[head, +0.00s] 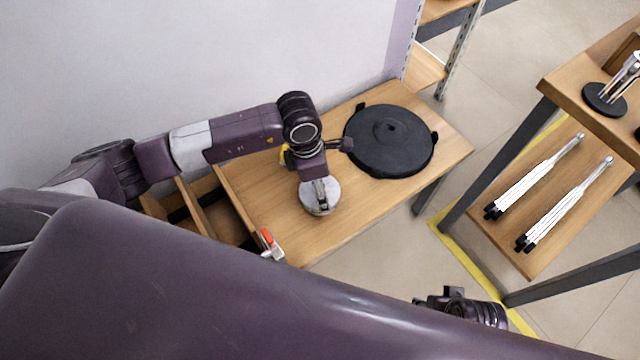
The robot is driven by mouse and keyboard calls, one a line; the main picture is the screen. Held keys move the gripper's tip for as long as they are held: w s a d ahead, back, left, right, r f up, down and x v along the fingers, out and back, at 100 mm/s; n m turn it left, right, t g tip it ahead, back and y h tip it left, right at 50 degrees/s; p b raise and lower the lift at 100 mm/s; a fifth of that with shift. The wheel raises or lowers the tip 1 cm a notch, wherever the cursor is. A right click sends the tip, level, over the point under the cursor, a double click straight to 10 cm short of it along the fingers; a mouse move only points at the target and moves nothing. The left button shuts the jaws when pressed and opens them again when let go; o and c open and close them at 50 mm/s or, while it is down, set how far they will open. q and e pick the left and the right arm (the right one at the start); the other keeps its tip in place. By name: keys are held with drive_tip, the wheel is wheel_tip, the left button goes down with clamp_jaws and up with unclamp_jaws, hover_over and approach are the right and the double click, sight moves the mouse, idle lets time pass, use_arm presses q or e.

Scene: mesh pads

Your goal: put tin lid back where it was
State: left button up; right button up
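A round, silver-grey tin lid (314,208) is at the middle of the wooden table, directly under my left gripper (320,192). The gripper points down and its fingertips overlap the lid's top in the picture. I cannot tell whether they grip it, or whether the lid rests on a tin or on the table. My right gripper (425,302) is low at the right, off the table and over the floor, partly hidden by my own arm; its fingers are too unclear to read.
A black round plate with side tabs (390,141) lies on the table (280,215) right of the lid. A red-and-white item (268,242) is at the front edge. Something yellow (285,155) is behind my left wrist. A shelf with folded tripods (535,178) stands at right.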

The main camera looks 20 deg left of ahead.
use_arm(q)
drive_tip(key=o, duration=1)
drive_tip(key=shift+o, duration=0.8)
use_arm(e)
drive_tip(key=shift+r, duration=0.2)
drive_tip(key=shift+w+r, duration=0.1)
drive_tip(key=shift+w, duration=0.05)
use_arm(q)
drive_tip(key=shift+r, duration=0.2)
wheel_tip(320, 180, up, 2)
drive_tip(key=shift+a+p, duration=0.1)
drive_tip(key=shift+p, duration=0.55)
wheel_tip(320, 180, up, 10)
drive_tip(key=a+p, duration=0.1)
drive_tip(key=shift+s+a+r, duration=0.15)
drive_tip(key=shift+s, duration=0.3)
use_arm(e)
wheel_tip(320, 180, down, 8)
drive_tip(key=s, duration=0.2)
drive_tip(key=shift+f, duration=0.2)
